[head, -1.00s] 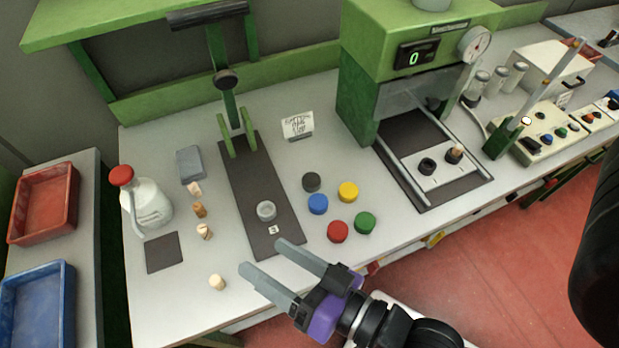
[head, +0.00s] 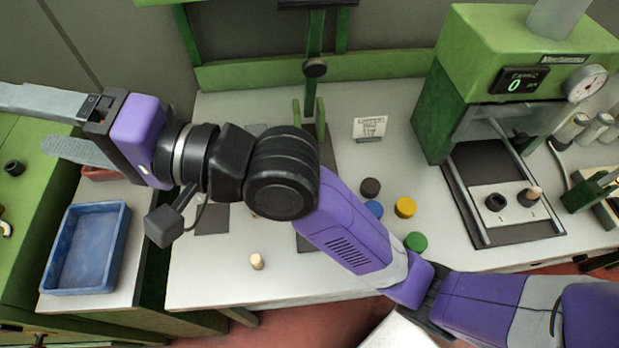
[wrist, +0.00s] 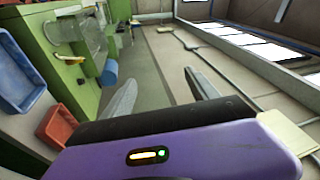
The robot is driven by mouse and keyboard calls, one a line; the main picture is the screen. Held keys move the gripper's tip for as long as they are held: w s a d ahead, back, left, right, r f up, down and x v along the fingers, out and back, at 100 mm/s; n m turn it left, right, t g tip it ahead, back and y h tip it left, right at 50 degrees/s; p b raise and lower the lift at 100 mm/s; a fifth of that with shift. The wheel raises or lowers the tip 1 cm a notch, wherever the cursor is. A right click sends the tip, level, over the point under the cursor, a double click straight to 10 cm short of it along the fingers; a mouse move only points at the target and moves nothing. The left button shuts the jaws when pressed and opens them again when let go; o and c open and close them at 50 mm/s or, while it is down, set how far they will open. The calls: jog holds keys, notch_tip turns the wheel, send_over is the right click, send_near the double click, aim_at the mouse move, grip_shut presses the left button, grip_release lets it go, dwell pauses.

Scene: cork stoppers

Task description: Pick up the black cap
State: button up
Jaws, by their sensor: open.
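The black cap (head: 370,187) is a short dark round cap on the white bench, behind a blue cap (head: 373,208) and left of a yellow cap (head: 405,207). It is uncovered in the head view and does not show in the wrist view. My gripper (head: 25,122) is at the far left of the head view, well away from the cap and raised. Its fingers are spread and empty, also in the wrist view (wrist: 160,82), which faces the room and floor.
A green cap (head: 416,242) lies near my forearm, which hides part of the bench. A cork (head: 257,261) stands near the front edge. The green press (head: 462,100) stands at right. A blue tray (head: 88,247) sits at left below my gripper.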

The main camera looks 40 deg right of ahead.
notch_tip(320, 180, down, 3)
jog(key=n+g, duration=0.1)
jog(key=g, duration=0.2)
jog(key=m+g+h, duration=0.8)
jog(key=g+h, duration=0.3)
jog(key=h, duration=0.5)
send_over(371, 186)
jog(key=f, duration=2.7)
jog(key=shift+s+a+f+b, duration=0.1)
jog(key=shift+a+f+b, duration=0.2)
jog(key=shift+a, duration=0.1)
jog(key=shift+d+f+p, duration=0.2)
jog(key=shift+f+p, duration=0.1)
jog(key=shift+f, duration=1.55)
jog(key=shift+d+f+p, duration=0.15)
jog(key=shift+f+p, duration=0.1)
jog(key=shift+f, duration=1.6)
jog(key=c, duration=1.4)
